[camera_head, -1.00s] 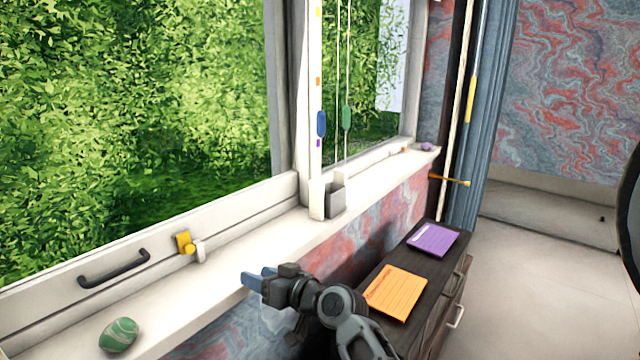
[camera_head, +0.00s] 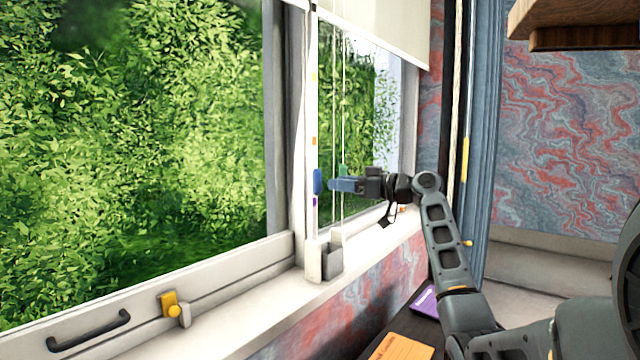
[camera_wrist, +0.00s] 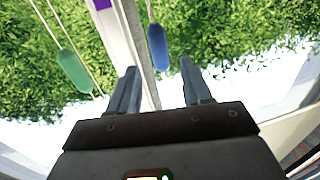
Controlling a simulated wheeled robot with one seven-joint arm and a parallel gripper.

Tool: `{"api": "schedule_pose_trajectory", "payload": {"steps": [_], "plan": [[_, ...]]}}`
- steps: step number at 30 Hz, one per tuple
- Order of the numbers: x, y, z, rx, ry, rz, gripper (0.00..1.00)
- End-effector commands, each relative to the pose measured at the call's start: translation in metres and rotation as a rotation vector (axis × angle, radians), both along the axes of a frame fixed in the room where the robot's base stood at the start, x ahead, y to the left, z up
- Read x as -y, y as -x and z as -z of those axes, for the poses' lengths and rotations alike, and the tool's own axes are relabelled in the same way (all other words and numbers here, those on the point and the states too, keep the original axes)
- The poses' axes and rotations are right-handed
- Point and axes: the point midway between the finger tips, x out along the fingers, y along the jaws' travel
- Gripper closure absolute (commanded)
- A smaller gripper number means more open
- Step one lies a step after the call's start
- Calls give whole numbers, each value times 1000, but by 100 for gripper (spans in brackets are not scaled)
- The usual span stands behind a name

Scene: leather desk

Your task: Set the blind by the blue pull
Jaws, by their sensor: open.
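The blue pull (camera_head: 318,182) hangs on a cord in front of the window post, beside a strip of coloured marks. My gripper (camera_head: 334,184) is raised to its height, with its blue fingers just to the right of it. In the wrist view the blue pull (camera_wrist: 158,48) lies ahead of my open fingers (camera_wrist: 157,88), roughly between their lines and apart from both. The green pull (camera_wrist: 74,70) hangs to the left there; in the head view it (camera_head: 343,170) is partly hidden behind my gripper. The cream blind (camera_head: 385,25) covers the top of the right window.
A small grey holder (camera_head: 332,258) stands on the white sill (camera_head: 262,310) below my gripper. A yellow latch (camera_head: 172,305) and dark handle (camera_head: 88,330) are on the left window frame. An orange pad (camera_head: 402,350) and purple pad (camera_head: 424,301) lie on the cabinet. A wooden shelf (camera_head: 570,22) is upper right.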

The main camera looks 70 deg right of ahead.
Motion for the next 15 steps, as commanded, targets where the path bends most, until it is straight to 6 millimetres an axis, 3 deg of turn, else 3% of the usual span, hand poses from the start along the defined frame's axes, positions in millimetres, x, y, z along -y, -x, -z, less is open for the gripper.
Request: {"api": "schedule_pose_trajectory", "payload": {"steps": [5, 15], "plan": [[1, -14, -4, -2, 4, -6, 51], [6, -63, -4, -1, 3, -4, 51]]}}
